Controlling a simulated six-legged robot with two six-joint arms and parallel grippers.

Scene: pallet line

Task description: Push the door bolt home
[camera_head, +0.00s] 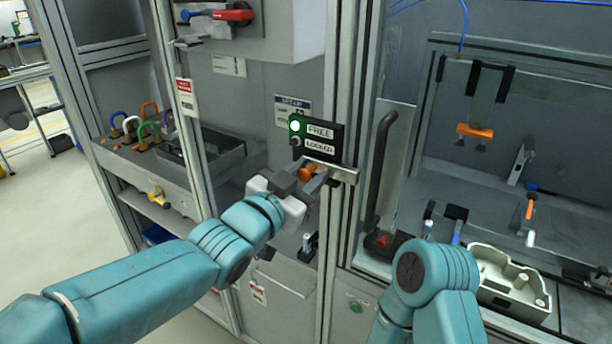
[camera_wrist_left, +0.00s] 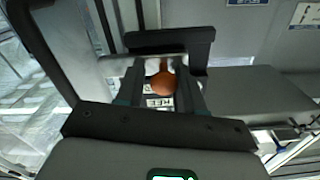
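The door bolt shows as an orange knob (camera_head: 307,173) with a metal bar (camera_head: 346,174) to its right, below the FREE/LOCKED panel (camera_head: 318,138). A green light glows beside FREE; the lamp beside LOCKED is dark. My left gripper (camera_head: 312,178) is at the knob, with one finger on each side. In the left wrist view the knob (camera_wrist_left: 163,85) sits between the fingers (camera_wrist_left: 162,92), which look apart, with no clear grip on it. Part of the bolt is hidden behind the fingers. My right arm is at the lower right of the head view; its gripper is not seen.
A long dark door handle (camera_head: 381,170) stands right of the bolt. Coloured padlocks (camera_head: 143,125) sit on a ledge at the left. A red switch handle (camera_head: 232,15) is above. A pale tray-like part (camera_head: 508,283) lies inside the cell at the right.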

